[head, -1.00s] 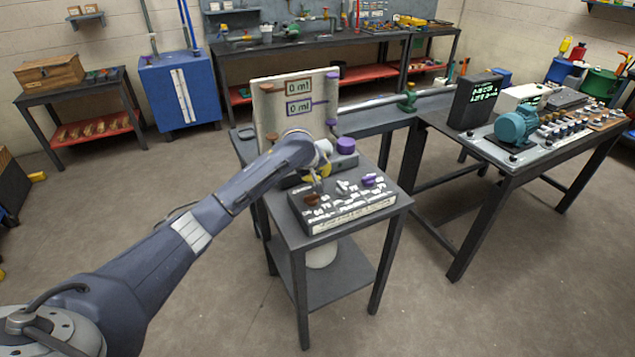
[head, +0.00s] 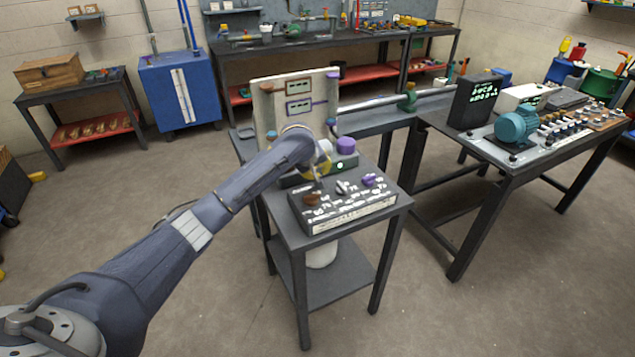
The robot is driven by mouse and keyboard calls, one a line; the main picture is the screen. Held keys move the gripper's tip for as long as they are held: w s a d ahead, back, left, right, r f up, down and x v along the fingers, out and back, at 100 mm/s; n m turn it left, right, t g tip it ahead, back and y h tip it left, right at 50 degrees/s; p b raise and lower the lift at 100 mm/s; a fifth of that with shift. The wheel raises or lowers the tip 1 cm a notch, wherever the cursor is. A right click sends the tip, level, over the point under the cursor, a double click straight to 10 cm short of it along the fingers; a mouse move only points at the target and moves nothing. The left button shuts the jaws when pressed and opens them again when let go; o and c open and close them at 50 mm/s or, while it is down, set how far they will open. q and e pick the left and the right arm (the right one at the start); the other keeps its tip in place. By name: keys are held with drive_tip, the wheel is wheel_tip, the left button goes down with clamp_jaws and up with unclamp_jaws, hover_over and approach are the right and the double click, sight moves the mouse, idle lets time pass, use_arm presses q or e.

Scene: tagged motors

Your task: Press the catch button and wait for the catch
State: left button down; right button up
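My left gripper (head: 317,180) is small in the head view, above the back edge of a dark control box on the small table. Its fingers are too small to tell open from shut. The control box (head: 345,206) has a brown knob (head: 311,198), a grey knob (head: 343,187) and a purple knob (head: 369,180). Behind it is a low dark unit (head: 346,162) with a lit green light (head: 340,165). A yellow part (head: 323,170) is partly hidden by my gripper; I cannot tell whether they touch. No button is clearly readable as the catch button. My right gripper is not in view.
A pale upright board (head: 270,101) with two displays (head: 298,86) stands behind the control box. A purple cylinder (head: 346,145) is beside it. A bench at right holds a teal motor (head: 516,126) and a black display box (head: 474,100). The floor in front is clear.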

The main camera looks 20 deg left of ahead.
use_arm(q)
drive_tip(key=shift+r, duration=3)
